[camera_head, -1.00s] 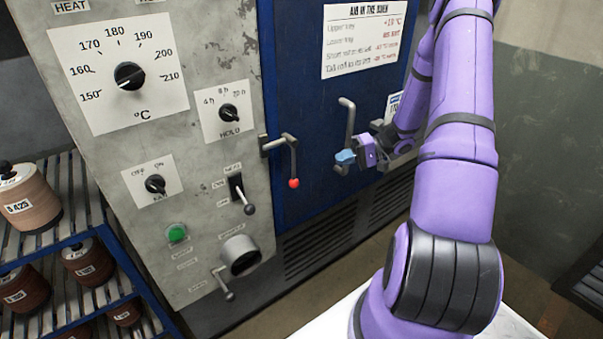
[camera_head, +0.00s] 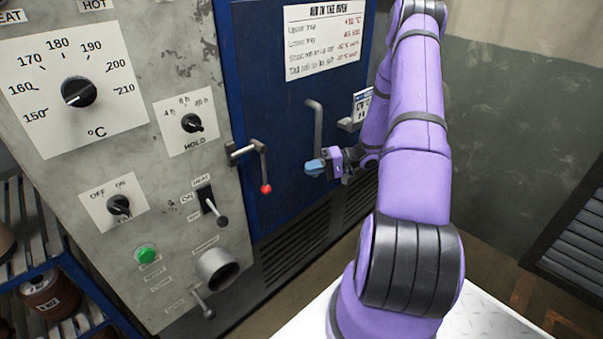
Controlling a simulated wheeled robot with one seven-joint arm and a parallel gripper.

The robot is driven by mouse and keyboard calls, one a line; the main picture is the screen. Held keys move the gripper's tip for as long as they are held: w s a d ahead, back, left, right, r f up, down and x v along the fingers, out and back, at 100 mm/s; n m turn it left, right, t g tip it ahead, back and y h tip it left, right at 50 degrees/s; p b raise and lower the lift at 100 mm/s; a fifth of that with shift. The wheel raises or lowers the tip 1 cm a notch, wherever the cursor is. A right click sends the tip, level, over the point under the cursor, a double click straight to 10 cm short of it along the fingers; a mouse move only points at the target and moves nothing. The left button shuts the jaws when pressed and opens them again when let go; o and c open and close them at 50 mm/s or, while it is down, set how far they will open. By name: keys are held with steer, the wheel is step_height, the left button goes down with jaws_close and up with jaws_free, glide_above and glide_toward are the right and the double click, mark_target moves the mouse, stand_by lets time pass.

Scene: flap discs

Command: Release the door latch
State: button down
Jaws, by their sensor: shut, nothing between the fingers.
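The door latch (camera_head: 263,167) is a metal lever with a red knob at its lower end. It sits at the left edge of the blue oven door (camera_head: 270,110), and its arm hangs down. A grey bar handle (camera_head: 316,128) stands on the door to the right of the latch. My gripper (camera_head: 310,169) has blue fingertips and is shut and empty. It is in front of the lower end of the bar handle, to the right of the red knob and apart from it. I cannot tell whether the fingertips touch the handle.
A grey control panel with a temperature dial (camera_head: 79,91), a hold dial (camera_head: 192,122), a toggle switch (camera_head: 213,203) and a green button (camera_head: 146,252) is left of the door. A blue rack with spools (camera_head: 50,297) stands lower left. Open floor shows at lower right.

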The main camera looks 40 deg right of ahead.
steer(key=w+a+f, duration=0.2)
steer(key=w+a, duration=0.1)
steer(key=a, duration=0.8)
steer(key=shift+w, duration=0.25)
steer(key=shift+f, duration=0.1)
steer(key=shift+s+a+r+m+t+y, duration=0.1)
steer(key=shift+a+r+m+t+y, duration=0.55)
steer(key=shift+a+r+m+t, duration=1.25)
steer(key=shift+s+a+r+m+t+y, duration=0.1)
steer(key=shift+a+r+m+t+y, duration=0.65)
steer(key=shift+a+m+t, duration=2.25)
steer(key=shift+s+a+r+m+t+y, duration=0.1)
steer(key=shift+a+r+m+t+y, duration=0.95)
steer(key=shift+a, duration=2.65)
steer(key=shift+r+m+g+h, duration=0.25)
steer(key=shift+r+m+g, duration=0.1)
steer(key=shift+r, duration=0.05)
